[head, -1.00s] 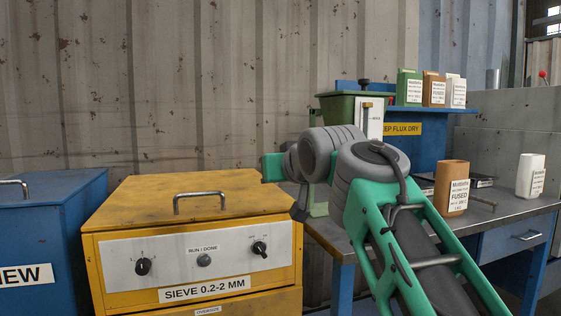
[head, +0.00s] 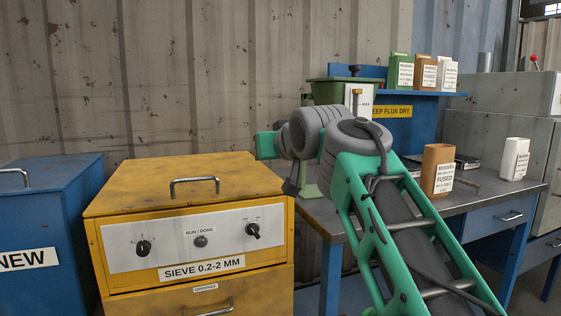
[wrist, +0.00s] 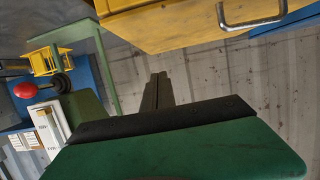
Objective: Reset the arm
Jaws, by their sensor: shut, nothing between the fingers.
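My gripper (wrist: 157,92) shows in the wrist view as two dark fingers pressed together. They are shut with nothing between them and stand in open air, with the corrugated wall behind. In the head view my green and grey arm reaches up from the lower right and bends left in front of the bench. Its far end is near the right edge of the yellow sieve box (head: 180,187), and the fingers cannot be made out there. The sieve box's top handle also shows at the top of the wrist view.
A blue bin (head: 50,210) stands left of the sieve. The grey-topped bench (head: 480,198) on the right bears a brown container (head: 437,170) and a white container (head: 514,158). A blue shelf with small labelled packs (head: 425,72) is behind. A red knob (wrist: 25,90) shows in the wrist view.

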